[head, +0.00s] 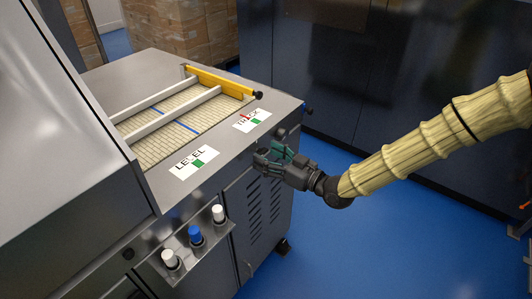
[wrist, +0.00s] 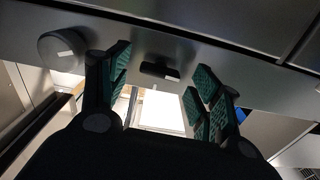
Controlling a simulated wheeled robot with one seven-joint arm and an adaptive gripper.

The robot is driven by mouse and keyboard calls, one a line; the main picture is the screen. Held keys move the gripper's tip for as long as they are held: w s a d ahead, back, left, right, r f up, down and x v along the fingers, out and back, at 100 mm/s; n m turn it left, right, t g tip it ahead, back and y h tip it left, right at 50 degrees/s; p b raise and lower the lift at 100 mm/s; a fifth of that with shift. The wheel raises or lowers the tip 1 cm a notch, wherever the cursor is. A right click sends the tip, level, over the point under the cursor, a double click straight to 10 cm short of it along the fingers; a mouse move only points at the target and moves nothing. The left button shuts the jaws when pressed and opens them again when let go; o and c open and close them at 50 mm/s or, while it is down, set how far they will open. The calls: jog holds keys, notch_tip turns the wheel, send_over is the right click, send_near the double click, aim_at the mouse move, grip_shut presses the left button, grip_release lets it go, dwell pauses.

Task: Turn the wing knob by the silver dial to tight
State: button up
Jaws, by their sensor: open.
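The wing knob (wrist: 160,72) is a small dark bar with a pale mark on the grey metal front, seen in the wrist view. In the head view my gripper (head: 270,156) is at the machine's front face, below the TRACK label; the knob cannot be made out there.
The machine top carries a tiled belt (head: 150,140) with white rails and a yellow bar (head: 218,84). A bracket (head: 185,250) with white and blue bottles juts from the front, left of my gripper. A dark cabinet (head: 360,70) stands behind. Blue floor (head: 350,250) is clear at lower right.

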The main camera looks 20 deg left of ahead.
jog(key=shift+w+a, duration=0.25)
jog(key=shift+a, duration=0.4)
jog(key=shift+c, duration=0.3)
jog(key=c, duration=1)
